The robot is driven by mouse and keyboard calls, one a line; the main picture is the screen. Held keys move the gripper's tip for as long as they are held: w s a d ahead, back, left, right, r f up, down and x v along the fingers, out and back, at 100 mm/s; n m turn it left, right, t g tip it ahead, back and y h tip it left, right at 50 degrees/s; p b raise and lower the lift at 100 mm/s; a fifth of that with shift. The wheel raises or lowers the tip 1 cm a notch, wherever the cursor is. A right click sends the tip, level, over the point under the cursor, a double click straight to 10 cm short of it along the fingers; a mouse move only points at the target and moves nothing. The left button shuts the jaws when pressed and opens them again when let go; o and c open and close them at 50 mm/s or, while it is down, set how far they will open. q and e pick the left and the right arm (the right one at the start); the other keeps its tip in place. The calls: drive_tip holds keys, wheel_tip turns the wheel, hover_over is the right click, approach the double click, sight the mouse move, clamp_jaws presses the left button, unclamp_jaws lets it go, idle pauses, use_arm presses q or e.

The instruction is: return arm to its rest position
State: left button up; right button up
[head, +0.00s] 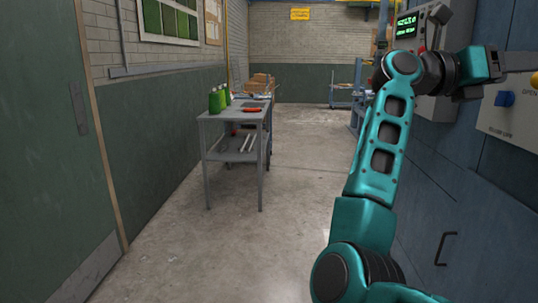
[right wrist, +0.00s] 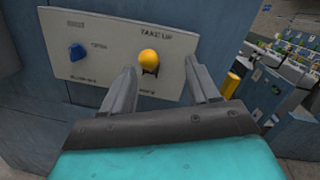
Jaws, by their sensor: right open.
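My right arm, teal with dark joints, reaches up along the right side of the head view. Its gripper (head: 500,66) is at the wall panel (head: 507,126) at the right edge. In the right wrist view the gripper (right wrist: 160,70) is open, its two fingers spread in front of the pale panel (right wrist: 75,45). A round yellow knob (right wrist: 149,58) shows between the fingertips; I cannot tell whether they touch it. A blue knob (right wrist: 77,52) sits to its left. My left gripper is not in view.
A grey control box with a green display (head: 406,26) is close behind the right arm. Blue cabinets with a dark handle (head: 445,248) line the right side. A grey table (head: 237,116) with green bottles (head: 217,100) stands left of centre. The concrete floor between is clear.

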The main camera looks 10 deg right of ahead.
drive_tip(key=w+a+f+m+t+y, duration=0.3)
drive_tip(key=a+f+m+t+y, duration=0.25)
drive_tip(key=f+m+t, duration=0.4)
drive_tip(key=w+a+f+m+t+y, duration=0.2)
drive_tip(key=a+f+m+t+y, duration=0.3)
drive_tip(key=f+m+t, duration=0.4)
drive_tip(key=w+a+f+m+t+y, duration=0.35)
drive_tip(key=a+f+m+t, duration=0.35)
drive_tip(key=f+m, duration=0.4)
drive_tip(key=s+a+f+n+g+y, duration=0.3)
drive_tip(key=s+f, duration=0.1)
drive_tip(key=f, duration=0.4)
drive_tip(key=s+a+f+n+g+y, duration=0.2)
drive_tip(key=s+a+f+n+y, duration=0.15)
drive_tip(key=f, duration=0.45)
drive_tip(key=s+a+f+n+g, duration=0.2)
drive_tip(key=s+f+g, duration=0.1)
drive_tip(key=s+f, duration=0.4)
drive_tip(key=s+a+f+n+g, duration=0.2)
drive_tip(key=s+f+n+g, duration=0.1)
drive_tip(key=s+f, duration=0.5)
drive_tip(key=shift+s+g+y, duration=0.35)
drive_tip(key=shift+s+g, duration=0.2)
drive_tip(key=shift+s, duration=0.1)
